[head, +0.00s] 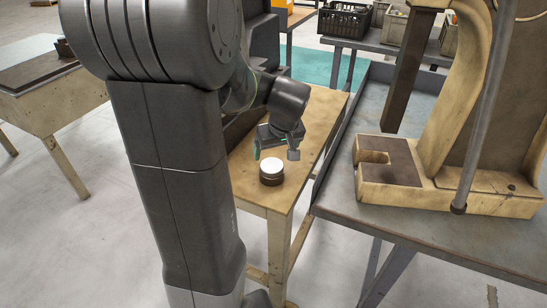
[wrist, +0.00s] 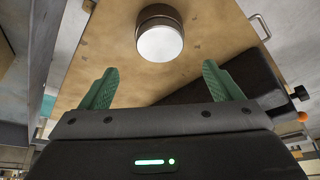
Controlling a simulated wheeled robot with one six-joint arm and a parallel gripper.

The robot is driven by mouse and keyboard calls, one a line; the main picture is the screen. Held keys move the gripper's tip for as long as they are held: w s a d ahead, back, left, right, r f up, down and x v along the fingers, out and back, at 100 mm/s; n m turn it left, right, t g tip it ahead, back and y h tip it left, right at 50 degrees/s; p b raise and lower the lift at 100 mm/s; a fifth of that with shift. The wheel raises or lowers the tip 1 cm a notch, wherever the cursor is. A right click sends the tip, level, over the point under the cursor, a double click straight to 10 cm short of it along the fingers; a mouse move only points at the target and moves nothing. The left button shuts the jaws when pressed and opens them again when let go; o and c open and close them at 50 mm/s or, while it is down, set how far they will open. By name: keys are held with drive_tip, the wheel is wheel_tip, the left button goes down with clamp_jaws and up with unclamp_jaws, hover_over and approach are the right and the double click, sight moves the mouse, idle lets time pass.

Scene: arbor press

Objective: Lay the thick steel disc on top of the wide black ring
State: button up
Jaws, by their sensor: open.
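The steel disc (head: 272,165) is bright and round and lies flat on top of the dark ring (head: 271,179), which stands on the wooden table. In the wrist view the disc (wrist: 160,43) is at the top centre, with part of the ring (wrist: 157,11) showing beyond it; the rest of the ring is hidden. My gripper (head: 277,153) is just above and behind the stack in the head view. In the wrist view my gripper (wrist: 159,70) has its two green fingers spread wide and empty, with the disc beyond their tips, apart from them.
The wooden table (head: 245,194) has bare room around the stack. A grey metal bench (head: 335,200) with the cream arbor press (head: 430,190) stands close on the right. A dark block (wrist: 235,85) lies near the right finger in the wrist view. A black crate (head: 345,20) is at the back.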

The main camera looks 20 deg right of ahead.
drive_tip(key=shift+v, duration=2.35)
